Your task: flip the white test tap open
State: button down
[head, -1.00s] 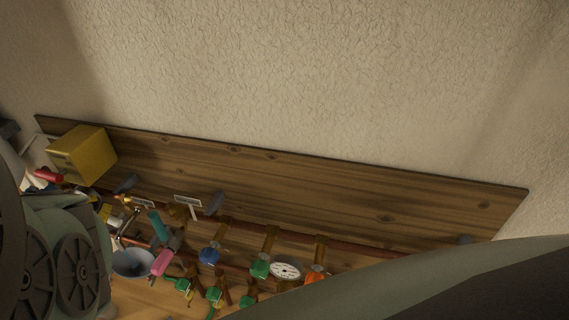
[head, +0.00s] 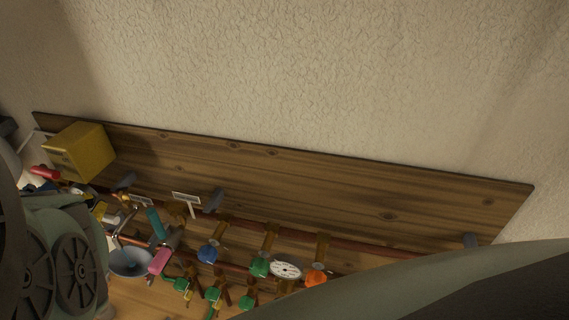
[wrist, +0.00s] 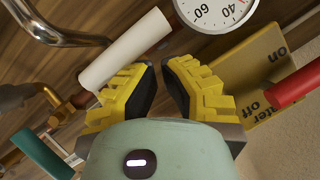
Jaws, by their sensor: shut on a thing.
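The white tap handle (wrist: 126,48) shows in the wrist view as a plain white cylinder lying slanted, just above my gripper's left finger and not visibly between the fingers. My gripper (wrist: 161,68) has yellow fingers with black pads, drawn close together with a narrow gap at the tips. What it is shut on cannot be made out. In the head view my gripper is mostly hidden by my own arm at the left edge, and the white handle cannot be made out clearly there.
A round gauge (wrist: 212,10), a yellow sign box (wrist: 245,75) and a red handle (wrist: 295,84) are close by on the right in the wrist view. A teal handle (head: 156,223), pink handle (head: 160,261), grey funnel (head: 130,263) and several valves crowd the wooden board (head: 300,180).

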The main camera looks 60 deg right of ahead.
jog(key=shift+a+f, duration=0.2)
jog(key=shift+a, duration=0.1)
jog(key=r+p, duration=0.2)
jog(key=d+r+p, duration=0.1)
jog(key=r+p, duration=0.1)
jog(key=p, duration=0.1)
jog(key=shift+w+r, duration=0.1)
jog(key=shift+r, duration=0.25)
jog(key=w+v, duration=0.1)
jog(key=v, duration=0.8)
jog(key=shift+w+a+r+b, duration=0.2)
jog(key=shift+a+r+b, duration=0.1)
jog(key=shift+a, duration=0.2)
